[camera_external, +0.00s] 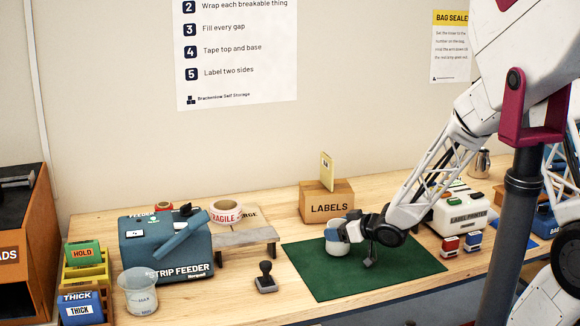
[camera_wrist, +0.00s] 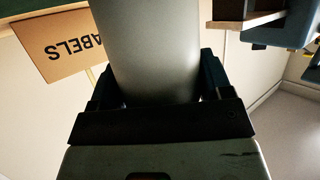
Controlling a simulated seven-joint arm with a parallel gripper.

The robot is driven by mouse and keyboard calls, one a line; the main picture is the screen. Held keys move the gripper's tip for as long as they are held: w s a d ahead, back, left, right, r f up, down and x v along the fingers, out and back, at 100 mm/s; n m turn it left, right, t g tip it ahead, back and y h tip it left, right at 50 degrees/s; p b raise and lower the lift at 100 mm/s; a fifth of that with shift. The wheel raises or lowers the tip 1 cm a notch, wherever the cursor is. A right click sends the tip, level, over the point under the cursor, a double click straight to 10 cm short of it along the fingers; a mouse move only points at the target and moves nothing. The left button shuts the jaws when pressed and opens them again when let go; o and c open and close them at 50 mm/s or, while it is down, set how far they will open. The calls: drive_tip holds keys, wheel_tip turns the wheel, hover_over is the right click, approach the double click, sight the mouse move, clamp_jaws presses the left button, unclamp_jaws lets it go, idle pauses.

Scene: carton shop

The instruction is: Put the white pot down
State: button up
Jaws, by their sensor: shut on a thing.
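The white pot (camera_external: 338,249) is at my gripper (camera_external: 340,235), over the left-middle part of the green mat (camera_external: 385,275). The gripper's blue fingers are shut on it and cover part of it. In the wrist view the pot (camera_wrist: 155,45) is a large pale grey shape filling the space between the dark fingers (camera_wrist: 157,85). I cannot tell whether its base touches the mat.
The LABELS box (camera_external: 327,207) stands behind the mat. A stamp (camera_external: 265,278) is left of the mat; the strip feeder (camera_external: 165,250) and clear beaker (camera_external: 139,292) are farther left. The label printer (camera_external: 462,212) and small stamps (camera_external: 461,244) are right. The mat's front is clear.

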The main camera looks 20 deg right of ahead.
wheel_tip(320, 180, down, 2)
drive_tip(key=shift+s+f, duration=0.15)
drive_tip(key=o, duration=1)
drive_tip(key=shift+s+d, duration=0.35)
drive_tip(key=shift+s, duration=0.05)
drive_tip(key=shift+s+d+r, duration=0.6)
drive_tip(key=shift+s+r, duration=0.25)
drive_tip(key=shift+s+d+r, duration=0.65)
drive_tip(key=shift+s+r, duration=0.15)
drive_tip(key=shift+r, duration=0.05)
drive_tip(key=shift+s+d+r, duration=0.6)
drive_tip(key=shift+s+r, duration=0.25)
